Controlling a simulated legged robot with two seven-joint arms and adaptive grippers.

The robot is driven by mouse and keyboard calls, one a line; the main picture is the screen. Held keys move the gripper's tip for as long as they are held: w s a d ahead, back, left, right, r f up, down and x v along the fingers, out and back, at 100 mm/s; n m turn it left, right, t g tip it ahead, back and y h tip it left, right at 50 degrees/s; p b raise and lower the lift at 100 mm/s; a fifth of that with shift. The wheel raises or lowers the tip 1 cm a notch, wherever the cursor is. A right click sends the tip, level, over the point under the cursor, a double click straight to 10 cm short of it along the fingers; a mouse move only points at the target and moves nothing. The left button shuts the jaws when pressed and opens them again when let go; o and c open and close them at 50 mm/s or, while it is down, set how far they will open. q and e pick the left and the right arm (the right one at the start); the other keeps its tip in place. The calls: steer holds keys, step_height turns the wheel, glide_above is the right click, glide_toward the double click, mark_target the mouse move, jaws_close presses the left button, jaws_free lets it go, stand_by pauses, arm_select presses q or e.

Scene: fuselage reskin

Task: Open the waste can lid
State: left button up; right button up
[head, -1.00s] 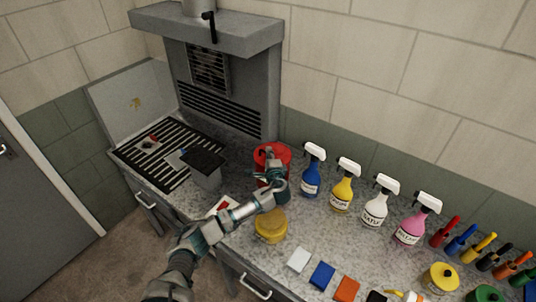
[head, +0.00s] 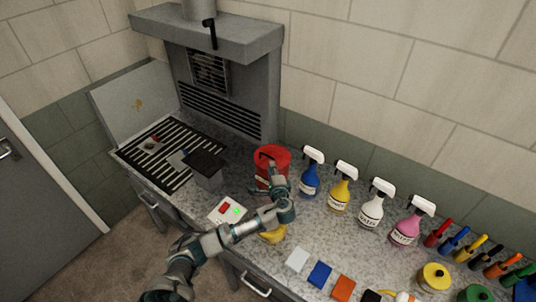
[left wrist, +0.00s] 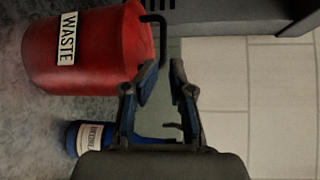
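The red waste can (head: 270,156) stands on the bench in front of the vented unit. In the left wrist view the can (left wrist: 85,50) shows sideways with its WASTE label. Its lid (left wrist: 137,42) looks shut, and a bent black lever (left wrist: 158,30) sticks out beside it. My left gripper (head: 268,180) is at the front of the can in the head view. In the left wrist view its fingers (left wrist: 164,70) are apart with nothing between them, close to the lever but not around it. My right gripper is not in view.
A blue spray bottle (head: 311,178) stands just right of the can, with yellow (head: 340,192), white (head: 374,208) and pink (head: 408,228) ones beyond. A yellow object (head: 273,235) lies partly under my arm.

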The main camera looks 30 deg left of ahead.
arm_select(q)
steer(key=p+v, duration=0.3)
steer(key=v, duration=0.9)
steer(key=shift+s+d, duration=0.15)
steer(key=shift+s, duration=0.05)
stand_by(0.4)
steer(key=shift+s, duration=0.1)
stand_by(0.4)
steer(key=v, duration=1.1)
steer(key=shift+s+d, duration=0.2)
steer(key=shift+d, duration=0.2)
steer(key=shift+a, duration=0.1)
